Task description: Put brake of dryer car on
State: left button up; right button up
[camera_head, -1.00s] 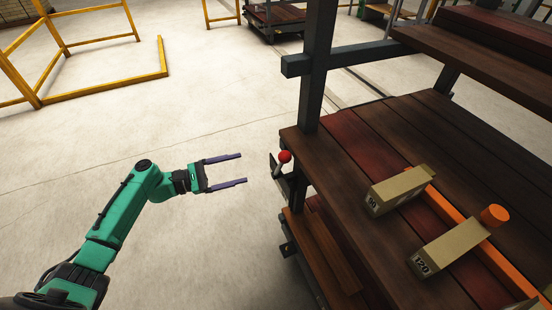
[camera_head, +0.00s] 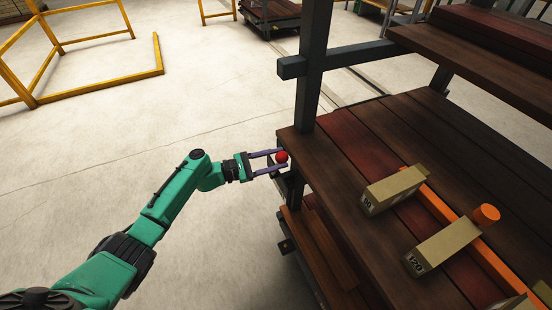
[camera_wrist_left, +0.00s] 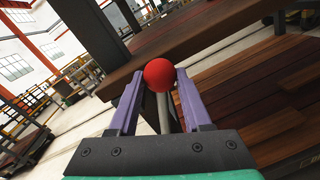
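The brake lever's red ball knob (camera_head: 282,156) sits at the near left edge of the dryer car (camera_head: 345,160), a dark wooden-decked cart with a dark metal frame. My left gripper (camera_head: 275,160) is open, with its two purple fingers on either side of the knob. In the left wrist view the red knob (camera_wrist_left: 159,75) lies between the tips of the left gripper (camera_wrist_left: 159,88), with the grey lever rod below it. Whether a finger touches the knob I cannot tell. My right gripper is not in view.
A dark upright post (camera_head: 312,80) of the car stands just behind the knob. Two labelled boxes (camera_head: 392,190) (camera_head: 440,248) and an orange bar (camera_head: 445,212) lie on the deck. Yellow railings (camera_head: 100,85) stand at the back left. The floor left of the car is clear.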

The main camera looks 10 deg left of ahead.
pick_arm(q)
grip_shut()
dwell(1.1)
